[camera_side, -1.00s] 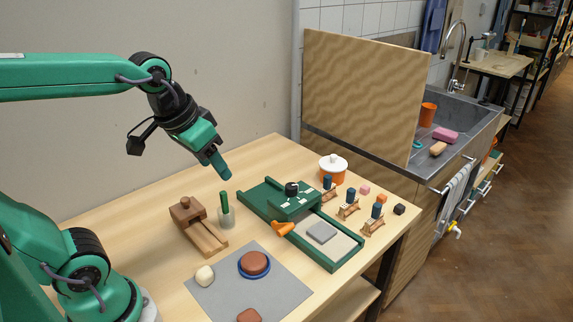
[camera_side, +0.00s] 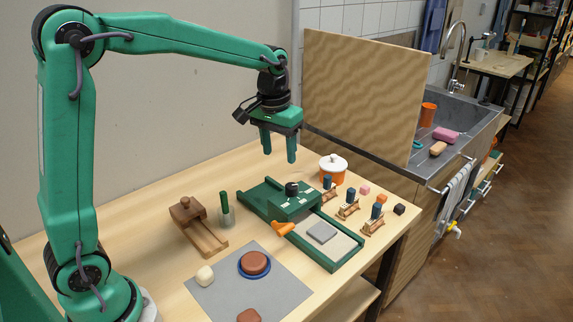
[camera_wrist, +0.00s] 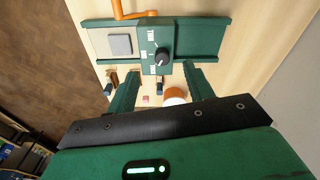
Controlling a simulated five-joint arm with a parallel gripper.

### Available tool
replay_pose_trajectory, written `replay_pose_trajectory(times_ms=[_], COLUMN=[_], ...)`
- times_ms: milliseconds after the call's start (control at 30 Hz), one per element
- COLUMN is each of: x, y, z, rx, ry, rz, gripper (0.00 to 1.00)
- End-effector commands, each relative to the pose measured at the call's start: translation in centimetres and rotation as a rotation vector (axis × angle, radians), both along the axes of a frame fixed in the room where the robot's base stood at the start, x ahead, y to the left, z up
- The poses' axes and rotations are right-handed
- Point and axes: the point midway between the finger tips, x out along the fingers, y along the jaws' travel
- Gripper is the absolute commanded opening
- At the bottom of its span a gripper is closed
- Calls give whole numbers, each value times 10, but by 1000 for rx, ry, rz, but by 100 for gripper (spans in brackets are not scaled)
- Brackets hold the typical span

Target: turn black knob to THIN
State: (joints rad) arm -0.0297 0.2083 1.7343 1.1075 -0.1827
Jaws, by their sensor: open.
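The black knob (camera_side: 292,188) stands on the dark green housing of a green slab-roller-like bench device (camera_side: 262,200). In the wrist view the knob (camera_wrist: 162,56) sits beside several small white labels, too small to read surely, and its pointer setting cannot be told. My gripper (camera_side: 278,155) points down, open and empty, above the back of the device and apart from the knob. In the wrist view my gripper's two fingers (camera_wrist: 161,70) are spread to either side, with the knob between and beyond the tips.
An orange crank handle (camera_side: 283,229) sticks out at the device's front. A white-lidded orange pot (camera_side: 332,168) and several small stamps and cubes stand behind and right.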

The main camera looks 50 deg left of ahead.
Motion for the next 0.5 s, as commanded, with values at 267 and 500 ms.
replay_pose_trajectory(times_ms=[267,500], x=[37,46], y=[4,5], z=[-35,-45], rx=[-4,-5], ry=[73,92], rz=[38,50], gripper=[52,52])
